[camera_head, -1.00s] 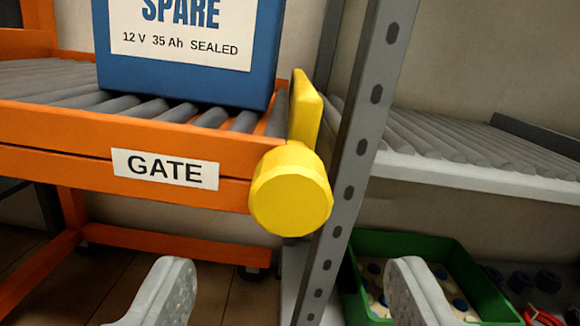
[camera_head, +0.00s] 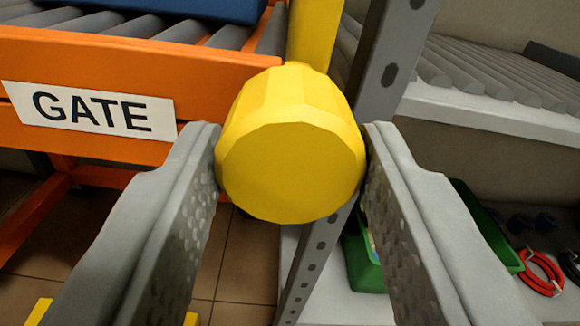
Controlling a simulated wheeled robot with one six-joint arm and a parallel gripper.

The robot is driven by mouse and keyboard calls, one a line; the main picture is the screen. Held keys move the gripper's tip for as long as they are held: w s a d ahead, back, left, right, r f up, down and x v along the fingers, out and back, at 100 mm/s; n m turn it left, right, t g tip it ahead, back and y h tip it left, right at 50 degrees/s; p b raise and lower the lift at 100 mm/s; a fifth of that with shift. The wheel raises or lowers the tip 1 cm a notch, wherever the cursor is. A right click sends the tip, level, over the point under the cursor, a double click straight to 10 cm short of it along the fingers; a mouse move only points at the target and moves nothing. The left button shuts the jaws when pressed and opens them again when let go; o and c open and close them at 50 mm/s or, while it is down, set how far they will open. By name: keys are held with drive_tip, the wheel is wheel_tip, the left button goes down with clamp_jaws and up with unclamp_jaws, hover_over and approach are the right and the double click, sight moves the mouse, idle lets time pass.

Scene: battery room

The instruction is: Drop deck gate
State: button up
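The yellow gate knob (camera_head: 290,150) is large in the middle of the view, on the end of a yellow upright lever (camera_head: 314,35) at the right end of the orange deck (camera_head: 150,75). The white GATE label (camera_head: 90,110) is on the deck's front rail. My gripper (camera_head: 292,150) has its two grey fingers on either side of the knob. Their tips are at or very close to its sides; I cannot tell whether they press on it. The blue spare battery (camera_head: 190,8) sits on the deck's rollers, mostly cut off at the top.
A grey perforated post (camera_head: 385,75) stands just right and behind the knob. A grey roller shelf (camera_head: 490,115) is at right. Below are a green bin (camera_head: 368,265) and a red cable coil (camera_head: 540,272). Brown floor tiles (camera_head: 245,260) show below the deck.

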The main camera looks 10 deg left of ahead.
drive_tip(key=shift+c, duration=0.7)
drive_tip(key=shift+m, duration=0.3)
drive_tip(key=m, duration=0.3)
drive_tip(key=shift+m, duration=0.3)
drive_tip(key=m, duration=0.4)
drive_tip(key=shift+m, duration=0.3)
drive_tip(key=m, duration=0.4)
drive_tip(key=shift+m, duration=2.5)
drive_tip(key=o, duration=1)
drive_tip(key=shift+d, duration=0.1)
drive_tip(key=shift+c, duration=0.2)
